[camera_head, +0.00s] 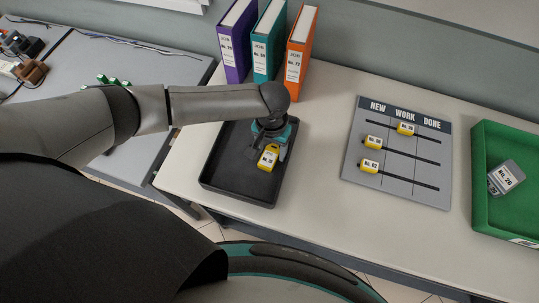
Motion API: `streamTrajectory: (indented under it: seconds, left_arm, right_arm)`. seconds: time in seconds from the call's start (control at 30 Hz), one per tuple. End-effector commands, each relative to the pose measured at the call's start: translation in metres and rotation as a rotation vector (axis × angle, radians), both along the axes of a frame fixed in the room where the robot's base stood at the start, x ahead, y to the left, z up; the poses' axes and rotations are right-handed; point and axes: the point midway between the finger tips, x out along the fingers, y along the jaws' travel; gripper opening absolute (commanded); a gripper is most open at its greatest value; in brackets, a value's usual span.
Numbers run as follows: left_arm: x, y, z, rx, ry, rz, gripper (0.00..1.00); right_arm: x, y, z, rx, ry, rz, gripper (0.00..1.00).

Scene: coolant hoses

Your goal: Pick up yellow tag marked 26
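A yellow tag (268,158) with a white label lies in the black tray (216,170) in the head view; its number is too small to read surely. My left gripper (268,152) reaches down into the tray right at this tag. Its fingers look spread, one on each side of the tag, and I cannot see whether they touch it. The gripper body hides the tray floor behind the tag. My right gripper is not in view.
A grey board (398,186) marked NEW, WORK and DONE holds three yellow tags on dark rails. Purple (236,42), teal (268,42) and orange (300,52) binders stand behind the black tray.

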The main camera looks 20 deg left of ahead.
Motion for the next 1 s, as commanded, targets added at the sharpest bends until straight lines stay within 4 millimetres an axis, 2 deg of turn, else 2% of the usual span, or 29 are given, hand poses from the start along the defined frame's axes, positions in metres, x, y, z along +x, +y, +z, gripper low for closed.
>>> streamTrajectory:
  seconds: [0.07, 0.57, 0.87, 1.0]
  left_arm:
    - [-0.0001, -0.0002, 0.0001, 0.000, 0.000, 0.000, 0.55]
    - [-0.0001, -0.0001, 0.0004, 0.000, 0.000, 0.000, 0.00]
    - [0.0001, -0.0002, 0.0016, -0.001, 0.000, 0.000, 0.00]
    - [0.0003, -0.0006, 0.0086, -0.002, -0.001, 0.000, 0.00]
  right_arm:
    - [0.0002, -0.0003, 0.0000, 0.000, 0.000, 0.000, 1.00]
    - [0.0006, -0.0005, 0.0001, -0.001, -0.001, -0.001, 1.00]
    - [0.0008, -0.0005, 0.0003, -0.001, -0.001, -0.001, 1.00]
    - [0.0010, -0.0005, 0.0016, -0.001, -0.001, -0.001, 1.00]
